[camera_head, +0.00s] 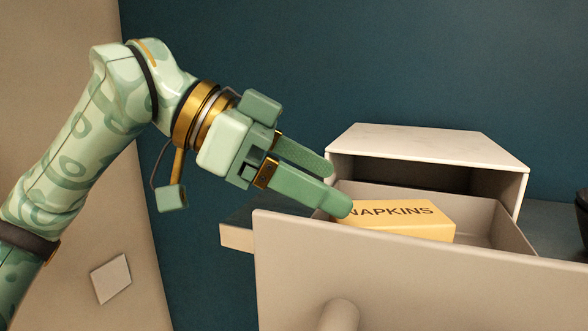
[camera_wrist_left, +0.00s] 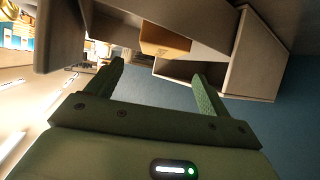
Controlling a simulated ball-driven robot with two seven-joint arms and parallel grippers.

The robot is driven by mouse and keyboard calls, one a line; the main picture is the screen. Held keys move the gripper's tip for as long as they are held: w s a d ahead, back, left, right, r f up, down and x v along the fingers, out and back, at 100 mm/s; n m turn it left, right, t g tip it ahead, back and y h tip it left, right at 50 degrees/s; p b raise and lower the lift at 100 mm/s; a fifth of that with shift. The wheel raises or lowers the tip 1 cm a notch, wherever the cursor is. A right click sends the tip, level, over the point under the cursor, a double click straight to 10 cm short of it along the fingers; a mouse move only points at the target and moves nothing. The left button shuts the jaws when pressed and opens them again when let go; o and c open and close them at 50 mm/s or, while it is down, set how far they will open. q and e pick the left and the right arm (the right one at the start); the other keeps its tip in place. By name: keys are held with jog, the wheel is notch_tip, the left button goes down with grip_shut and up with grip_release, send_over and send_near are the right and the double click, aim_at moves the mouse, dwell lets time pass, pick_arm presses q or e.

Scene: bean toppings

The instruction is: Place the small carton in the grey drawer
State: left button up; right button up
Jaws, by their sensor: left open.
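The small carton (camera_head: 405,219) is a yellow box marked NAPKINS. It lies inside the pulled-out grey drawer (camera_head: 420,274), near its left side. It also shows in the left wrist view as a brown-orange box (camera_wrist_left: 164,42). My left gripper (camera_head: 340,189) is open, with its fingers pointing right and slightly down over the drawer's left side. The nearer fingertip overlaps the carton's left end in the head view; I cannot tell whether they touch. In the left wrist view nothing sits between the two fingers (camera_wrist_left: 160,76). My right gripper is not in view.
The drawer's cabinet (camera_head: 430,145) has a pale top and stands behind the drawer against a dark teal wall. The drawer front bears a round knob (camera_head: 340,314). A dark object (camera_head: 582,213) is cut off at the right edge.

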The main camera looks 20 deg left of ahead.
pick_arm(q)
jog(key=shift+v, duration=1.45)
